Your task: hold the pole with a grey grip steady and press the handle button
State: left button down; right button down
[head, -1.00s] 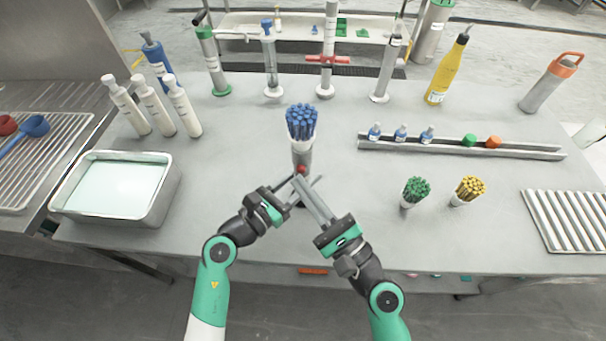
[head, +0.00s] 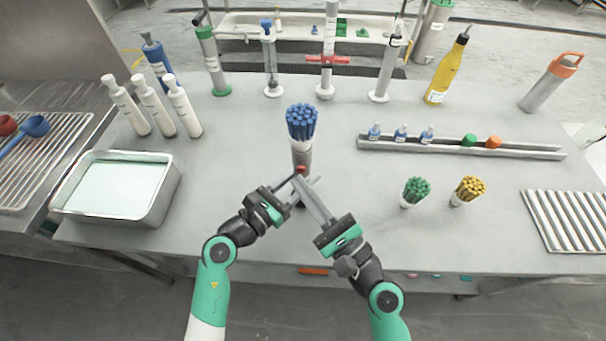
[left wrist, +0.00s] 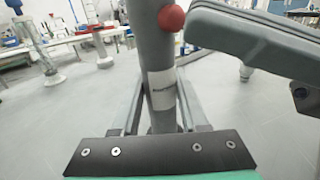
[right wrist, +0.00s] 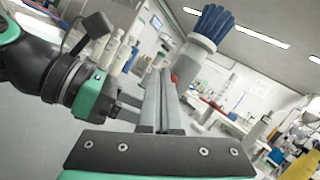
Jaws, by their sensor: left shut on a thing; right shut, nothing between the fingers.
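The pole with a grey grip (head: 303,157) stands upright at the middle of the table, topped by a cluster of blue sticks (head: 301,122). Its grey shaft also shows in the left wrist view (left wrist: 157,52), with a white label and a red button (left wrist: 171,18) on its side. My left gripper (head: 293,190) is shut around the shaft below the button. My right gripper (head: 301,181) is shut and empty, its fingertips close to the button; whether they touch it I cannot tell. In the right wrist view, the closed fingers (right wrist: 160,80) point toward the pole, and a bit of red shows beside them.
A green bundle (head: 416,190) and a yellow bundle (head: 468,190) stand to the right. A metal rail (head: 540,152) with small bottles lies behind them. A tray of pale liquid (head: 160,205) sits at left. Tall poles and bottles line the back edge.

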jog(key=shift+w, duration=0.1)
jog(key=shift+w, duration=0.35)
dwell(0.6)
jog(key=shift+s, duration=0.5)
jog(key=s, duration=0.6)
jog(key=shift+a, duration=0.25)
dwell(0.4)
